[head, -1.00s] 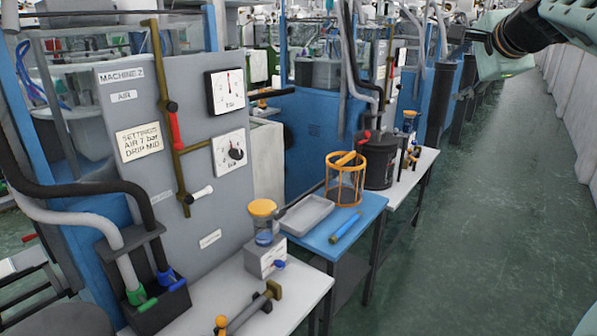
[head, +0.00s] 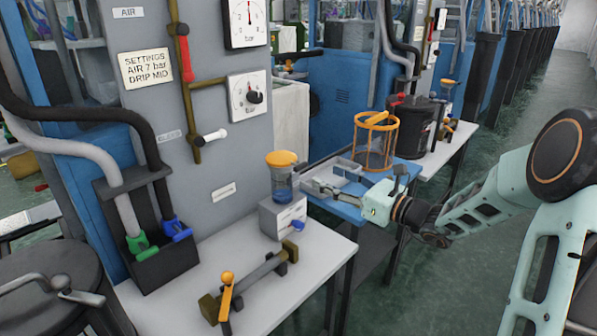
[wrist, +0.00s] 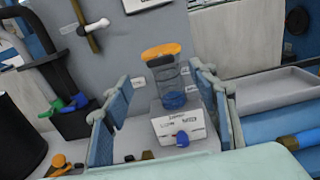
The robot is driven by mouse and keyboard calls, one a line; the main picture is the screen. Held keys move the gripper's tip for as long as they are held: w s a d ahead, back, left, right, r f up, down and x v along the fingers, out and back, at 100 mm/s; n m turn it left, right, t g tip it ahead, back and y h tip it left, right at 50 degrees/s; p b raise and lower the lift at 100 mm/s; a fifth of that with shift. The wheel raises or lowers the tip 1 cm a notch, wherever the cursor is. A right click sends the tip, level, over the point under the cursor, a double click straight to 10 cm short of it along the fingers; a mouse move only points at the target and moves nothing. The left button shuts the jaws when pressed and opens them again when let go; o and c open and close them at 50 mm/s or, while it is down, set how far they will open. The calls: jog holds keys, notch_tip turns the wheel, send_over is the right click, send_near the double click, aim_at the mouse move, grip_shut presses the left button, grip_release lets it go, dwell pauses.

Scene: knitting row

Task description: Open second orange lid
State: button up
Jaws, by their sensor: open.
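A clear jar with an orange lid (head: 281,158) stands upright on a grey box (head: 283,215) on the white table; the lid looks shut. In the wrist view the same orange lid (wrist: 162,50) shows above the blue-bottomed jar. A farther orange lid (head: 448,83) tops a small jar on the table behind. My gripper (head: 322,187) is open and empty, just right of the near jar in the head view. In the wrist view the jar appears between its two blue-grey fingers, apart from them.
A blue table (head: 345,211) carries a grey tray (head: 342,172) and an orange wire basket (head: 375,142) right of the jar. A brass-ended bar (head: 250,279) lies in front. The machine panel (head: 205,105) rises close behind. Floor at right is clear.

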aim_at(303, 166)
jog(key=b+x, duration=0.1)
jog(key=x, duration=0.9)
jog(key=shift+w+a+b, duration=0.15)
jog(key=shift+a+b, duration=0.1)
jog(key=shift+b, duration=0.05)
grip_shut()
